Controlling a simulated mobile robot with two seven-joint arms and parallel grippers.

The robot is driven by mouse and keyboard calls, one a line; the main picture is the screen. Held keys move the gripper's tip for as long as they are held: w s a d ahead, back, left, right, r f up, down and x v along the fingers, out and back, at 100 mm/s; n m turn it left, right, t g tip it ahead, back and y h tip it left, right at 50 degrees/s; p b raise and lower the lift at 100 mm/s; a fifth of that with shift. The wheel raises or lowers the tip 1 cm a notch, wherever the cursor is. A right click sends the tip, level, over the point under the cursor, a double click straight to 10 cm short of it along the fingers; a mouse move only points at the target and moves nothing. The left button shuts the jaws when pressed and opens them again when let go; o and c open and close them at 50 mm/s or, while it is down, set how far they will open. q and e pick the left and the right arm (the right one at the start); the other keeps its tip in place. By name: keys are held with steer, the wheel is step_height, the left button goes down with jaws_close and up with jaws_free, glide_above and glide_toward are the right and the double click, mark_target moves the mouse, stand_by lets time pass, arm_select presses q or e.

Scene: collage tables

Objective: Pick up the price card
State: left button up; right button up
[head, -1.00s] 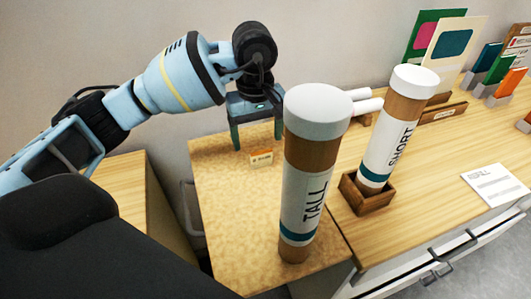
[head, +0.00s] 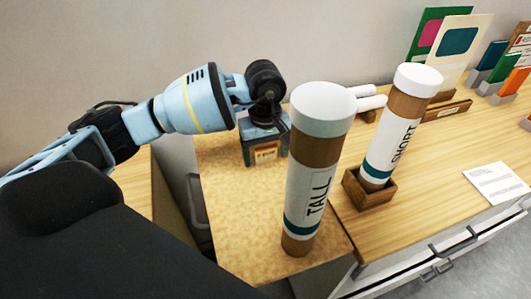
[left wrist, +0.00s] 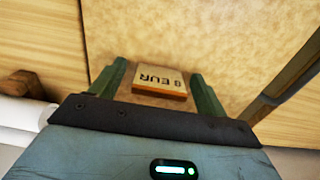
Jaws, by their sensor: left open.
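The price card (head: 266,153) is a small cream card with an orange edge, standing on the cork-like board at the left. In the left wrist view the card (left wrist: 158,78) reads "8 EUR" upside down. My left gripper (head: 265,158) is open, with its green fingers on either side of the card. The left wrist view also shows the gripper (left wrist: 161,88), with a gap between the card and each finger. My right gripper is in neither view.
A tall tube marked TALL (head: 311,180) stands on the board just right of the gripper. A tube marked SHORT (head: 391,140) stands in a wooden holder (head: 370,193). White rolls (head: 368,103) lie behind. A white leaflet (head: 494,184) lies at the right.

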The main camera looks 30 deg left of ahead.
mark_target(266, 147)
arm_select(q)
steer(key=shift+c, duration=0.3)
steer(key=c, duration=1)
steer(key=shift+o, duration=0.2)
steer(key=shift+r, duration=0.1)
step_height(266, 147, up, 10)
steer(key=shift+f, duration=0.1)
